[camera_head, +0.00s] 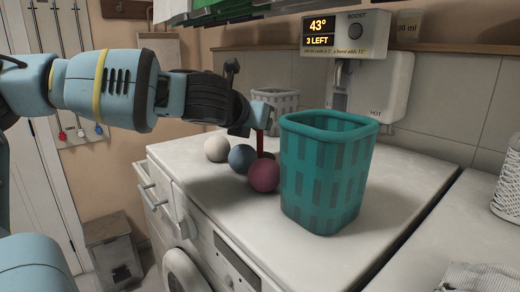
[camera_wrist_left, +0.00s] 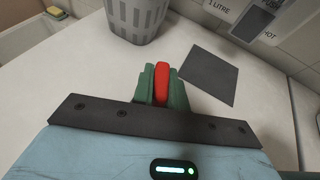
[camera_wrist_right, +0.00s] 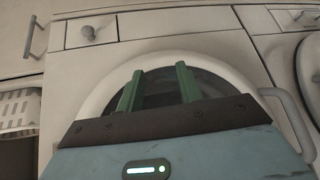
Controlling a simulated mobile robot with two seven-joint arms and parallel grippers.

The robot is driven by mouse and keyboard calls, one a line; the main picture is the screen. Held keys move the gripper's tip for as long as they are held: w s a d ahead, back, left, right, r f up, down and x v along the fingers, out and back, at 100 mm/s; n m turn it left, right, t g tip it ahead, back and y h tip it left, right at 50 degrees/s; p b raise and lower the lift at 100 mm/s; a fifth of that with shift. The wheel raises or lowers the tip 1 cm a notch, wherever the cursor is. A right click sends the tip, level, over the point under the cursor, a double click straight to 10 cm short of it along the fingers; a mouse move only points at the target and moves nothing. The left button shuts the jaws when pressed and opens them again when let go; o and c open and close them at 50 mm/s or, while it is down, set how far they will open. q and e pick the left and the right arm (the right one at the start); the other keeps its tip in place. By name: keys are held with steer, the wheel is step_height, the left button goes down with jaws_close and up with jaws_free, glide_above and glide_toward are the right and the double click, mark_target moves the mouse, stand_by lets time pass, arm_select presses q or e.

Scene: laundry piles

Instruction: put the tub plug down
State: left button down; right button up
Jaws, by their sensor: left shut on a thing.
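The tub plug appears to be the red piece (camera_wrist_left: 162,88) between my left gripper's green fingers in the left wrist view. In the head view, a narrow red strip (camera_head: 260,143) of it hangs below my left gripper (camera_head: 262,118), behind the maroon ball and left of the teal basket. My left gripper is shut on it, above the white machine top (camera_wrist_left: 90,75). I cannot tell whether the plug touches the top. My right gripper (camera_wrist_right: 160,69) is open and empty, facing the round machine door; it is out of the head view.
A teal basket (camera_head: 324,170) stands on the machine top (camera_head: 245,220). White (camera_head: 216,149), blue-grey (camera_head: 241,158) and maroon (camera_head: 264,176) balls lie left of it. A grey basket (camera_wrist_left: 138,14) and a dark square (camera_wrist_left: 208,76) are near the plug. The front right top is clear.

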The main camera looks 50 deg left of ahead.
arm_select(q)
steer(key=shift+r, duration=0.15)
